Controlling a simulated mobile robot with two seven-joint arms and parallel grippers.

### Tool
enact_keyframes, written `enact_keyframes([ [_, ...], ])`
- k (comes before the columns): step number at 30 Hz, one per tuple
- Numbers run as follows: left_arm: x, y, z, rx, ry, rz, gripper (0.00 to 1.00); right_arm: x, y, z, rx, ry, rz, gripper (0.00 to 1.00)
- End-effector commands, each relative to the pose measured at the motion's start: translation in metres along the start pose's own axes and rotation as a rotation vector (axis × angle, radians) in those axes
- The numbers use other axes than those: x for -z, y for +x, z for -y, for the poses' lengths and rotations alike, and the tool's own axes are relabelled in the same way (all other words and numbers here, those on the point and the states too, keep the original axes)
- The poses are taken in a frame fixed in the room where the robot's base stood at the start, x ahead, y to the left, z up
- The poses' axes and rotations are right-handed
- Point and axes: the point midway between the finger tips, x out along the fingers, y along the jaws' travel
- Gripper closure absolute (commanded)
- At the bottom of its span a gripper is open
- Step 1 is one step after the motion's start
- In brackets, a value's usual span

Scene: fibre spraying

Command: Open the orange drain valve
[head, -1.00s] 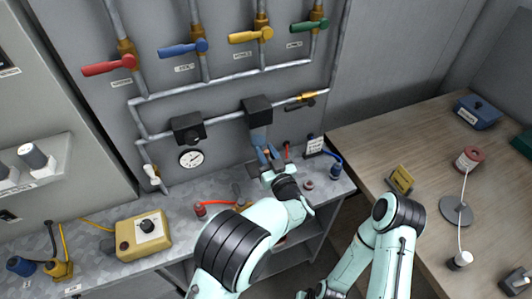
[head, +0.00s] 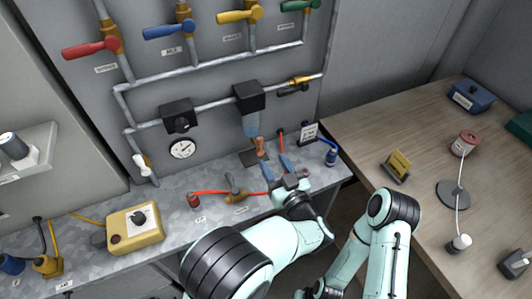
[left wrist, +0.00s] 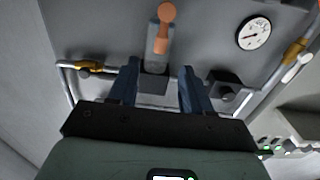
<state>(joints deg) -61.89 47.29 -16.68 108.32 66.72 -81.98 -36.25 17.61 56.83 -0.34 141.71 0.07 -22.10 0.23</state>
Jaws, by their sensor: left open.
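The orange drain valve (head: 259,146) hangs under the bluish clear bowl (head: 251,124) of the black filter block (head: 248,97) on the wall. My left gripper (head: 275,165) is open and empty, just below and to the right of the valve in the head view. In the left wrist view the orange valve (left wrist: 163,27) shows ahead, between the directions of the two blue fingers (left wrist: 158,68) and beyond their tips. I see no contact. Of my right arm, links show at the lower right of the head view; its fingers do not show.
A round gauge (head: 182,149) and black regulator (head: 179,115) are left of the filter. On the metal bench (head: 187,225) stand a yellow box (head: 136,228), red-hosed fittings and a small sign (head: 309,132). A wooden table (head: 365,135) is at the right.

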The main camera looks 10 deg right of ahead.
Motion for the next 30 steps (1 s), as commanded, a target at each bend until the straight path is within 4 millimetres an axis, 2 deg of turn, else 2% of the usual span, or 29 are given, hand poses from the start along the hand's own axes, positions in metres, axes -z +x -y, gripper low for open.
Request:
enact_keyframes([
  [3,-0.001,-0.02,-0.001,-0.003,0.0,0.001,0.51,-0.002,0.006,-0.003,-0.001,0.001,0.003,0.57],
  [9,0.0,-0.035,0.0,0.0,0.0,0.0,0.51,-0.003,0.008,-0.004,-0.002,0.002,0.005,0.57],
  [30,0.001,-0.036,0.0,0.0,0.0,-0.001,0.51,-0.003,0.008,-0.004,-0.002,0.001,0.004,0.57],
])
